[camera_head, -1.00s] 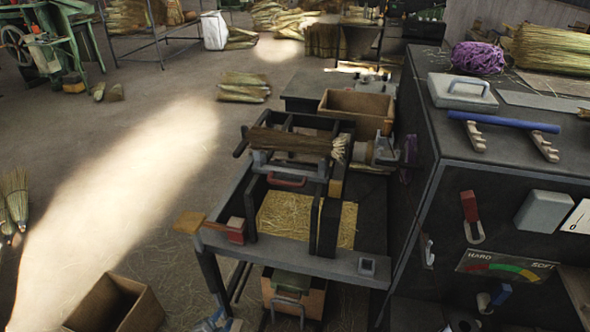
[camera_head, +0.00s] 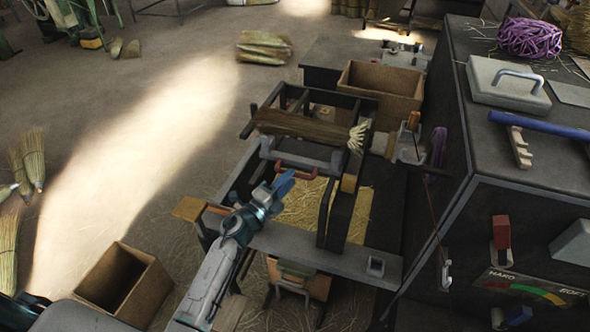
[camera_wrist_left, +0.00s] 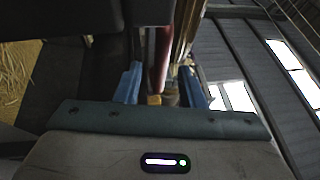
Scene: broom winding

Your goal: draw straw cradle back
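The straw cradle is a grey trough (camera_head: 300,155) on a dark frame, with a dark straw bundle (camera_head: 305,126) lying across it and its pale tied end to the right. A red handle (camera_head: 297,173) sits at the cradle's near side. My left gripper (camera_head: 284,184) is just in front of and beside this handle. In the left wrist view its two blue fingers (camera_wrist_left: 160,84) are apart, with a red bar (camera_wrist_left: 162,60), likely the handle, showing between and beyond them. Contact cannot be told. My right gripper is not in view.
The machine's bench holds loose straw (camera_head: 305,204) below the cradle. A dark post (camera_head: 338,218) stands just right of the gripper. An open wooden box (camera_head: 380,90) is behind; another box (camera_head: 125,284) is on the floor. The dark cabinet (camera_head: 520,150) blocks the right side.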

